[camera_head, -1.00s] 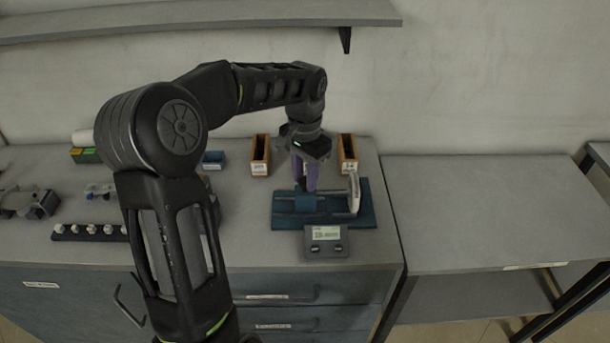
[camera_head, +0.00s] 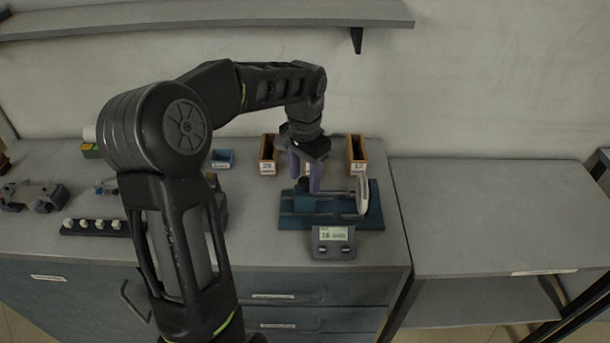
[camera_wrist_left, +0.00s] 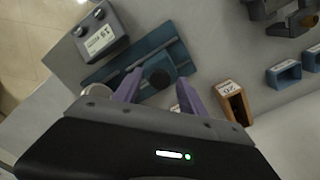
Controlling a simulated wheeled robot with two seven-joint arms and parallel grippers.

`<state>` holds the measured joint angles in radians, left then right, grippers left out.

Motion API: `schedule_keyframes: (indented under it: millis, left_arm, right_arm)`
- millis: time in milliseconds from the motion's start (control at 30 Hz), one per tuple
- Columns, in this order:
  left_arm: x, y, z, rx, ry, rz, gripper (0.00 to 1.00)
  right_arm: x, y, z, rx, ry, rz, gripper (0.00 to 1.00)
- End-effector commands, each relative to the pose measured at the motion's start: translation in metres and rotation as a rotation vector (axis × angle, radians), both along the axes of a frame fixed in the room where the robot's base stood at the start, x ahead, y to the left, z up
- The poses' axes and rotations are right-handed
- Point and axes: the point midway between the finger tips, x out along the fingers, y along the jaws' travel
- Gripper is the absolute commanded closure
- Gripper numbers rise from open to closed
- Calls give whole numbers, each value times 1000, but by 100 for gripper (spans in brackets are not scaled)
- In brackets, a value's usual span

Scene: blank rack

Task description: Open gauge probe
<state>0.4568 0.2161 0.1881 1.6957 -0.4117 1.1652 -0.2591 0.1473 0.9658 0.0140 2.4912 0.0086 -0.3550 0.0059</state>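The gauge has a dark blue base (camera_head: 355,222) and a pale curved frame (camera_head: 362,194) at its right end. A blue sliding block (camera_head: 305,203) stands left of the frame, with a gap and a thin rod between them. The wrist view also shows the left gripper (camera_wrist_left: 157,86). My right gripper is not in view.
Two wooden bins, left (camera_head: 268,154) and right (camera_head: 356,154), stand behind the gauge. A blue bin (camera_head: 222,159), a dark strip with several pale pegs (camera_head: 95,227) and a grey fixture (camera_head: 32,196) are farther left. The right-hand table (camera_head: 490,205) is clear.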

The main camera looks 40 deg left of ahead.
Motion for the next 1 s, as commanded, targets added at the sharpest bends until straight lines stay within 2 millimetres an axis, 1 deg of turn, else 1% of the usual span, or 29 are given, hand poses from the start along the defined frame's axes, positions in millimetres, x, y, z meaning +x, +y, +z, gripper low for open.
schedule_keyframes:
  millis: [267, 367, 467, 700, 800, 900, 1000]
  left_arm:
    - [0, 0, 0, 0, 1, 0, 50]
    - [0, 0, 5, 0, 0, 0, 50]
    - [1, 0, 15, 2, -2, 1, 50]
    - [1, 0, 55, 0, -4, 0, 50]
    - [1, 0, 68, 1, -1, 0, 50]
    - [0, 0, 75, 0, 0, 0, 50]
    - [0, 0, 78, 0, 1, 0, 50]
  right_arm:
    - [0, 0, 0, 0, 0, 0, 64]
    - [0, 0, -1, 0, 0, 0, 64]
    - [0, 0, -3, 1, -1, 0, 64]
    - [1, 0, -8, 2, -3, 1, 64]
    - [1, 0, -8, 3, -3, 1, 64]
    - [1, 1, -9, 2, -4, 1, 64]
    - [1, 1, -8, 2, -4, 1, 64]
